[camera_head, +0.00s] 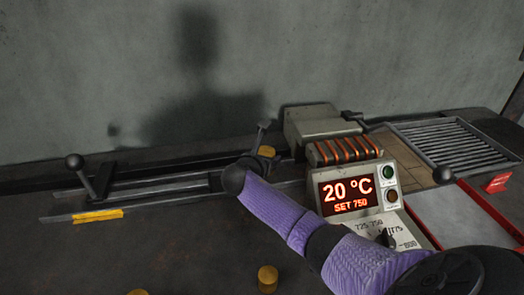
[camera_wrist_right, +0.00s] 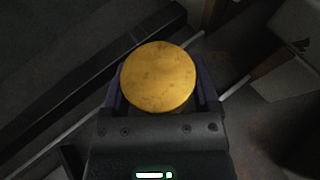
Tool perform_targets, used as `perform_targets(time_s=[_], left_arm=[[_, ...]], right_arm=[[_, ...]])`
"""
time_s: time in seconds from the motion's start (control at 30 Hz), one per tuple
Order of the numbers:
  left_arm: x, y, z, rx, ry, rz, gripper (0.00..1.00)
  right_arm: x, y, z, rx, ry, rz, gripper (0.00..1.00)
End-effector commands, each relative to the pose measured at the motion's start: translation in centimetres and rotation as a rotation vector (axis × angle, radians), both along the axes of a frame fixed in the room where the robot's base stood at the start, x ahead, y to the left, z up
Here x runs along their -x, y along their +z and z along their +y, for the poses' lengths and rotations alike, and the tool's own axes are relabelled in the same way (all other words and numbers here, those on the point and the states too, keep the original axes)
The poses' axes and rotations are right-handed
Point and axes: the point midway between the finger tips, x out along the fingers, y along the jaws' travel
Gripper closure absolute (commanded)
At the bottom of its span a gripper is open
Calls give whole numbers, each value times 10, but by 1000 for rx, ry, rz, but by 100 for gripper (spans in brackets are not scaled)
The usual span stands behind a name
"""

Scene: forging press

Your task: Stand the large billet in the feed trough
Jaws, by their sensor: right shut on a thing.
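My right gripper (camera_head: 258,160) reaches in over the rails of the feed trough (camera_head: 150,187), close to the coil end. It is shut on a brassy round billet (camera_head: 266,151). In the right wrist view the billet (camera_wrist_right: 158,77) shows its round end face between the two fingers (camera_wrist_right: 158,92). The hand hides most of the billet in the head view. I cannot tell whether it touches the trough. My left gripper is not in view.
A brassy billet (camera_head: 268,278) stands on the bench in front, and another (camera_head: 138,292) is cut off at the bottom edge. The orange coil (camera_head: 343,150) and the heater panel (camera_head: 352,195) reading 20 °C are right of the hand. A lever (camera_head: 88,175) stands at left.

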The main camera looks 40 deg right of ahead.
Motion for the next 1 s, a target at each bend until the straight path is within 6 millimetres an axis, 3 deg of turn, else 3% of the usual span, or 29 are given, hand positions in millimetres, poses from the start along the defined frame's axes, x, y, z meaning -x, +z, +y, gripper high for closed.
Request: perform_targets(time_s=[0.03, 0.13, 0.47, 0.5, 0.57, 0.87, 1.0], left_arm=[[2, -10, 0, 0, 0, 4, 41], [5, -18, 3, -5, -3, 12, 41], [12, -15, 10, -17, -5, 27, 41], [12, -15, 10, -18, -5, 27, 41], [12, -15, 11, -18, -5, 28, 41], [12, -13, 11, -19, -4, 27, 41], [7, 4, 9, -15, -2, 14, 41]], right_arm=[[0, -15, 0, 1, -1, 1, 100], [0, -29, 0, 2, 0, 0, 100], [0, -29, 0, 2, 1, -3, 100], [0, -30, 0, 0, 0, 1, 16], [0, -30, 0, -1, 0, 0, 3], [1, -26, 1, -1, 1, 0, 0], [10, -13, 20, -2, 4, -1, 0]])
